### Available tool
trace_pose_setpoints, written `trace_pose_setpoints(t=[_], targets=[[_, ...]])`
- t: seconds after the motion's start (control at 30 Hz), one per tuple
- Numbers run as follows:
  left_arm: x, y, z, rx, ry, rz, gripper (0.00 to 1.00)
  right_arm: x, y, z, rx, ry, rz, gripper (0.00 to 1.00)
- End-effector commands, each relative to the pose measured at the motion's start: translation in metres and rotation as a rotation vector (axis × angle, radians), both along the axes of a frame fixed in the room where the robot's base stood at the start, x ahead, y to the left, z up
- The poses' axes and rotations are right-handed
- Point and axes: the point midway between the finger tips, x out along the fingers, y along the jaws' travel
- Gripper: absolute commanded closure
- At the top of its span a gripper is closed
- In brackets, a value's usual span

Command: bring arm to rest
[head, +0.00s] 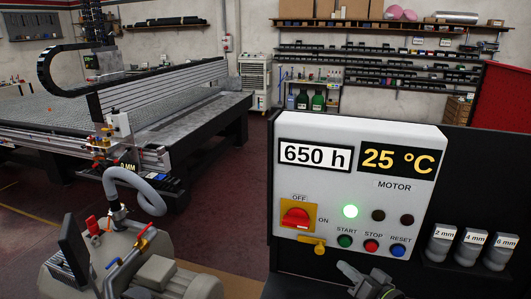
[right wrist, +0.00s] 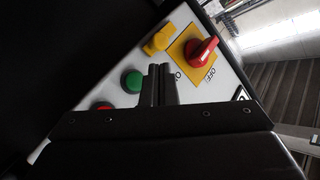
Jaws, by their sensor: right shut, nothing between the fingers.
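My right gripper (head: 364,278) shows at the bottom of the head view, in front of the lower edge of the white control panel (head: 430,188). In the right wrist view its two dark fingers (right wrist: 159,85) are together, with nothing between them. They appear in front of the panel, between the green START button (right wrist: 132,81) and the red rotary switch (right wrist: 203,48); I cannot tell how far from the surface. My left gripper is not in view.
A grey pump (head: 150,270) with a hose (head: 135,183) is at lower left. A large gantry table (head: 215,118) stands behind.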

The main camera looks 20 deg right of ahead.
Motion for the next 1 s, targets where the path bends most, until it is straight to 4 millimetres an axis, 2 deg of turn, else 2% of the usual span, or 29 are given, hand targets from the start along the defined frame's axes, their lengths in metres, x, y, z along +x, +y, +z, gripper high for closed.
trace_pose_setpoints(t=[0.13, 0.23, 0.37, 0.5, 0.6, 0.8, 0.97, 1.0], targets=[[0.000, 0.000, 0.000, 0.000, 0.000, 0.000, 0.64, -0.009, 0.005, -0.012, -0.040, 0.042, 0.003, 1.00], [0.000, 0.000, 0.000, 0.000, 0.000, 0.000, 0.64, -0.029, 0.014, -0.035, -0.129, 0.132, 0.007, 1.00], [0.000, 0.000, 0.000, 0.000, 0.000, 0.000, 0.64, -0.073, 0.024, -0.073, -0.299, 0.307, 0.018, 1.00], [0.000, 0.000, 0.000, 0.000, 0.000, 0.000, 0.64, -0.128, 0.027, -0.105, -0.472, 0.513, 0.033, 1.00], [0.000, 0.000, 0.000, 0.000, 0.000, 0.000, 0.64, -0.164, 0.026, -0.118, -0.564, 0.646, 0.044, 1.00], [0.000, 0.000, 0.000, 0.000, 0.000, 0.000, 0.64, -0.224, 0.022, -0.130, -0.676, 0.863, 0.068, 1.00], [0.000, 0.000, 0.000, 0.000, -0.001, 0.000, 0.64, -0.269, 0.021, -0.131, -0.725, 1.021, 0.087, 1.00], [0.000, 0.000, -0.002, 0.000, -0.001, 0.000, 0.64, -0.269, 0.019, -0.140, -0.731, 1.038, 0.092, 1.00]])
